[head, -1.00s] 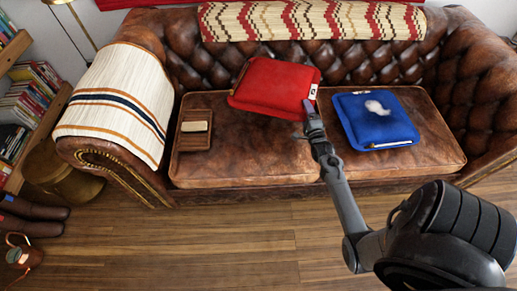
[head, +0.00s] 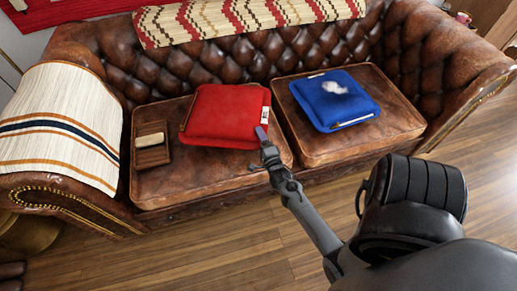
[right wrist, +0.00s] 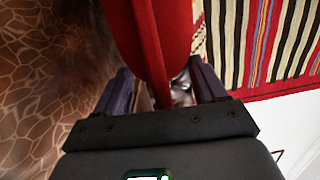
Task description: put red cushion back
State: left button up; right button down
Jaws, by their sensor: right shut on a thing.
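The red cushion (head: 225,115) is on the left seat of the brown leather sofa, near its backrest, with a white tag at its right edge. My right gripper (head: 262,136) is at the cushion's lower right corner and shut on its edge. In the right wrist view, red cloth (right wrist: 148,45) runs between the two fingers of the gripper (right wrist: 163,88). The cushion's underside is hidden, so I cannot tell whether it rests fully on the seat. My left gripper is not in view.
A blue cushion (head: 333,100) lies on the right seat, just right of the red one. A small brown tray (head: 152,154) with a light block is at the left. A striped cloth (head: 55,125) covers the left armrest; a patterned one (head: 245,18) lies over the backrest.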

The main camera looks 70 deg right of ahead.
jog(key=shift+a+f, duration=0.2)
jog(key=shift+a, duration=0.35)
jog(key=shift+d+f+b, duration=0.1)
jog(key=shift+f+b, duration=1.4)
jog(key=shift+f, duration=0.5)
jog(key=shift+c, duration=1.4)
grip_release()
